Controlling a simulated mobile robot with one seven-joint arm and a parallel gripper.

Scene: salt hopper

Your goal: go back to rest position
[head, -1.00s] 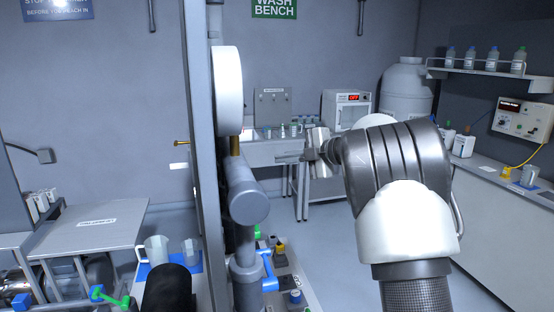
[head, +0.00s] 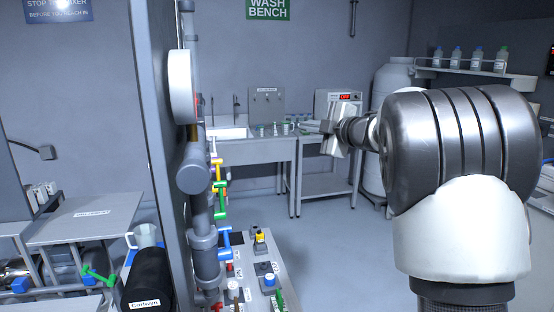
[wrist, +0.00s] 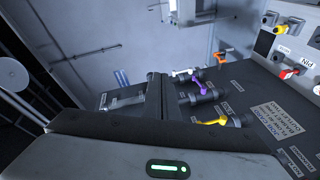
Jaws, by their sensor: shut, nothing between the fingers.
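My gripper (head: 327,127) is shut and empty. In the head view it is held up in the air at the end of my raised arm, pointing left, in front of the wash bench area. In the wrist view the closed fingers (wrist: 157,85) stand together in the middle of the picture with nothing between them. Beyond them are a purple-handled valve (wrist: 196,85) and a yellow-handled valve (wrist: 218,121) on a dark labelled panel (wrist: 262,95). I cannot tell from these views how far the fingers are from the valves, but no contact shows.
A grey post (head: 157,170) and a vertical pipe (head: 203,245) with coloured valve handles stand left of my arm. A control panel (head: 282,258) is low in front. The wash bench (head: 252,150) is behind. Open floor (head: 330,245) lies at centre.

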